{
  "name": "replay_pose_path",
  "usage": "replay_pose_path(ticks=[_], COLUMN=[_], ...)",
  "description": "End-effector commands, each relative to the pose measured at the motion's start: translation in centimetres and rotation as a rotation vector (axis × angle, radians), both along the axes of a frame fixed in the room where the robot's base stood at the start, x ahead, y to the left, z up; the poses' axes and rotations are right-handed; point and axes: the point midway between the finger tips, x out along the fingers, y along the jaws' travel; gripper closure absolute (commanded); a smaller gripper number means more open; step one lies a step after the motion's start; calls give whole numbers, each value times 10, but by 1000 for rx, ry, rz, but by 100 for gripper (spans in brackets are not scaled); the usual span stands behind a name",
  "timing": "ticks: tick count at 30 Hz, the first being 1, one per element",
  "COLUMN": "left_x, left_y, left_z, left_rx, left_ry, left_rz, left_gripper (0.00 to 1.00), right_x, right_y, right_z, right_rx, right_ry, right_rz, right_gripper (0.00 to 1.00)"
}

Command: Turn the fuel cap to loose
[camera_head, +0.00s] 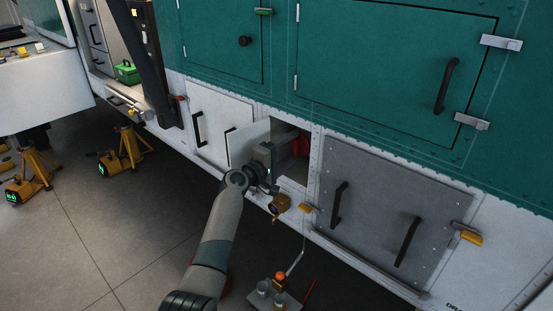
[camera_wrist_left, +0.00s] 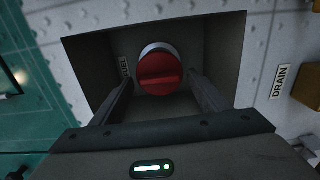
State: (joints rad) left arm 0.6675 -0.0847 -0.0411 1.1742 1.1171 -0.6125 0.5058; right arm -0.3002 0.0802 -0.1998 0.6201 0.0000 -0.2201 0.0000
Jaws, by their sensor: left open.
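My right gripper is not in view.
An open white door (camera_head: 248,143) stands left of the recess. A grey panel with black handles (camera_head: 385,205) is to the right. A yellow drain fitting (camera_head: 279,203) hangs below, above a small tray (camera_head: 270,297). Yellow jacks (camera_head: 122,155) stand on the left floor.

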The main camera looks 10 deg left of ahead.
Motion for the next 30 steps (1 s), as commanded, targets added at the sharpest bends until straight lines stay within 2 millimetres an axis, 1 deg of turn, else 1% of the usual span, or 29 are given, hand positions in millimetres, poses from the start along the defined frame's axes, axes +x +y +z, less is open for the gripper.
replay_pose_path(ticks=[5, 11, 20, 30], left_x=[-7, -24, -64, -114], left_y=[6, 19, 47, 83], left_z=[-2, -2, -3, -3], left_rx=[2, 3, 2, 2], left_ry=[0, -1, -1, 0], left_rz=[0, 2, 1, 1], left_gripper=[31, 31, 31, 31], right_x=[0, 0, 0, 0], right_y=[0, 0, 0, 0], right_z=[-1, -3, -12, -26], right_rx=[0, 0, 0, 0], right_ry=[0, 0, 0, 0], right_rz=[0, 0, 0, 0], right_gripper=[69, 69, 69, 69])
